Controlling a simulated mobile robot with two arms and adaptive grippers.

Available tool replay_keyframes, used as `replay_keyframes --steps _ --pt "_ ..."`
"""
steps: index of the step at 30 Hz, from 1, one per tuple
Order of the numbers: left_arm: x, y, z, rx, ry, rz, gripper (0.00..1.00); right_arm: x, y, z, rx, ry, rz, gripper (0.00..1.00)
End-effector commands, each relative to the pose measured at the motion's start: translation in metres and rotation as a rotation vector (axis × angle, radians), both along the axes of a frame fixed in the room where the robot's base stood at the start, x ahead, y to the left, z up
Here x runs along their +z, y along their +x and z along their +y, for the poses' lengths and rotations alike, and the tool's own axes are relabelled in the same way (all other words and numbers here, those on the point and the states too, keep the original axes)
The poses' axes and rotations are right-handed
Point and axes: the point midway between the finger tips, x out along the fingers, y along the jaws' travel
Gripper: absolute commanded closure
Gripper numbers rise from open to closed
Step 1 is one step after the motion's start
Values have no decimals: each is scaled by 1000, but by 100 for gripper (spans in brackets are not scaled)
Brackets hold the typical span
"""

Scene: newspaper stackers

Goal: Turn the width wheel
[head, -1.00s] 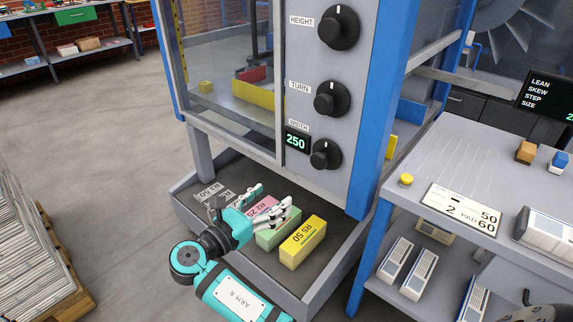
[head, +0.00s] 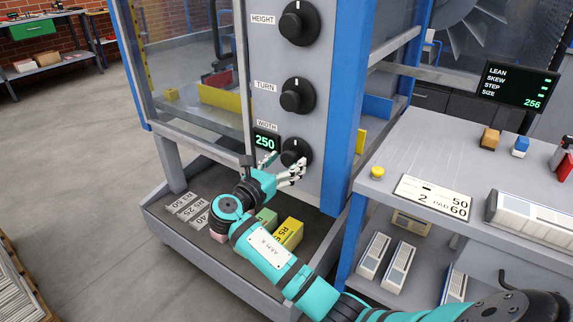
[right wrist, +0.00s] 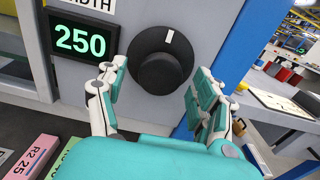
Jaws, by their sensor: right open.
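The width wheel (head: 296,152) is a black knob with a white pointer mark, lowest of three knobs on the grey panel. Its display (head: 265,142) reads 250. My right gripper (head: 282,170) is open just in front of the wheel and overlaps its lower part in the head view. In the right wrist view the wheel (right wrist: 160,66) shows between and beyond the two spread fingers (right wrist: 158,92), with its mark near the top, leaning slightly right. I see no contact between fingers and wheel. My left gripper is not in view.
The height knob (head: 299,23) and turn knob (head: 297,96) are above. Below is a tray (head: 165,219) with labelled blocks, including a yellow one (head: 289,233). A blue post (head: 345,120) and a grey table (head: 440,150) stand to the right.

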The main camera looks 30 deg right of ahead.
Motion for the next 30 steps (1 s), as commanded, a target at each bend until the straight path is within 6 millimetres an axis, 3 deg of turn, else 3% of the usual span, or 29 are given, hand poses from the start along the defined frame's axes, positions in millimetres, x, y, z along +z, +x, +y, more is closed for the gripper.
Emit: replay_keyframes --steps 11,24,30 --pt "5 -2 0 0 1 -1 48 0 3 -7 -1 0 0 32" --pt "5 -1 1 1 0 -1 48 0 3 -7 -1 1 0 87" --pt "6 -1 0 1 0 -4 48 0 3 -7 -1 5 -10 88"
